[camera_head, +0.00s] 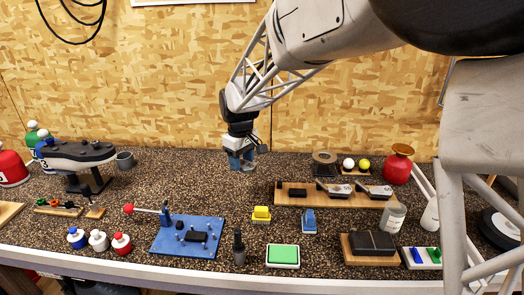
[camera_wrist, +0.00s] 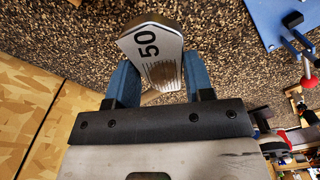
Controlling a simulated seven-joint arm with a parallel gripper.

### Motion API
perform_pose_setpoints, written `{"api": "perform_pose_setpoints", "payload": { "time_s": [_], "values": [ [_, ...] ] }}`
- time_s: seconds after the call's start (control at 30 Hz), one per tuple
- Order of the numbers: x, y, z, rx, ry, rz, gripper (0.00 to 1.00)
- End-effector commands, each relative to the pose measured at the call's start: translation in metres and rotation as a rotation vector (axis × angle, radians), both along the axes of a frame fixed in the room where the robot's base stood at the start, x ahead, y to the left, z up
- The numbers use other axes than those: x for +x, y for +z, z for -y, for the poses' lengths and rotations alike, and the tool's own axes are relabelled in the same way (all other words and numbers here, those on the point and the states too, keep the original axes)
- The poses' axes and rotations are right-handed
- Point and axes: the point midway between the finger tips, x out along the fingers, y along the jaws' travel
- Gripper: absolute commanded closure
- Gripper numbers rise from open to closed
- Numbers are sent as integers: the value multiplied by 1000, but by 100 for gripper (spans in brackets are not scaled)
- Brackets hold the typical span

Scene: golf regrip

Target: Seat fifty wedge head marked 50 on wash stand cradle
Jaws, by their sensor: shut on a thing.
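The wedge head marked 50 (camera_wrist: 158,52) is silver with a black number and grooves. In the wrist view it sits between the two blue fingers of my gripper (camera_wrist: 155,85), which is shut on it. In the head view my gripper (camera_head: 240,160) hangs above the back middle of the bench, and the head is hard to make out there. A wooden base with a black block (camera_head: 372,243) stands at the front right. A blue plate (camera_head: 170,243) with black blocks and a red-handled clamp lies left of centre. I cannot tell which is the wash stand cradle.
A wooden rack (camera_head: 283,202) holds two other wedge heads (camera_head: 336,188) and a bare black block. The speckled bench beneath my gripper is clear.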

Motion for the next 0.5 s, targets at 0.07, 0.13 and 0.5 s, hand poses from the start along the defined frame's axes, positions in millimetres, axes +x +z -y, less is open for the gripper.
{"api": "perform_pose_setpoints", "payload": {
  "time_s": [0.07,0.13,0.5],
  "values": [
    [-18,0,-15,0,61,0,76],
    [-33,-1,-27,1,113,1,76],
    [-114,-7,-80,0,394,1,76]
  ]
}}
